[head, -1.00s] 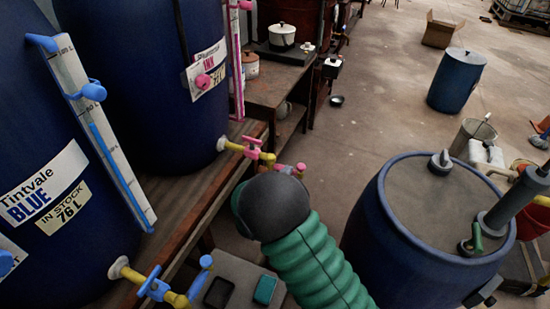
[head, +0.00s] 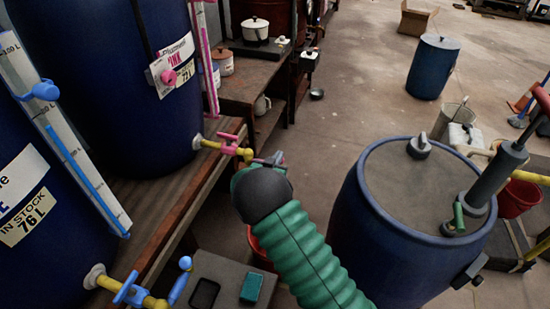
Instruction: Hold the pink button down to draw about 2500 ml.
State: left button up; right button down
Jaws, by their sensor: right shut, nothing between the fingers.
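The pink button (head: 168,77) is a round knob on a small plate on the dark blue vat (head: 95,70) labelled PINK, at upper left. That vat's yellow spout with a pink tap handle (head: 228,142) sticks out low on its right. My right arm, in a green ribbed sleeve with a dark wrist, comes up from the bottom. My right gripper (head: 272,160) is shut and empty, mostly hidden behind the wrist. It appears close to the end of the pink tap, well right of and below the button; I cannot tell whether it touches the tap. My left gripper is out of view.
The blue vat's gauge (head: 65,140) and blue tap (head: 130,290) are at left. A large blue drum (head: 345,225) with a pump stands right of my arm. A red bucket (head: 258,248) is partly hidden behind my sleeve.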

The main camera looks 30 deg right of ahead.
jog(key=shift+a+f, duration=0.3)
jog(key=shift+a, duration=0.05)
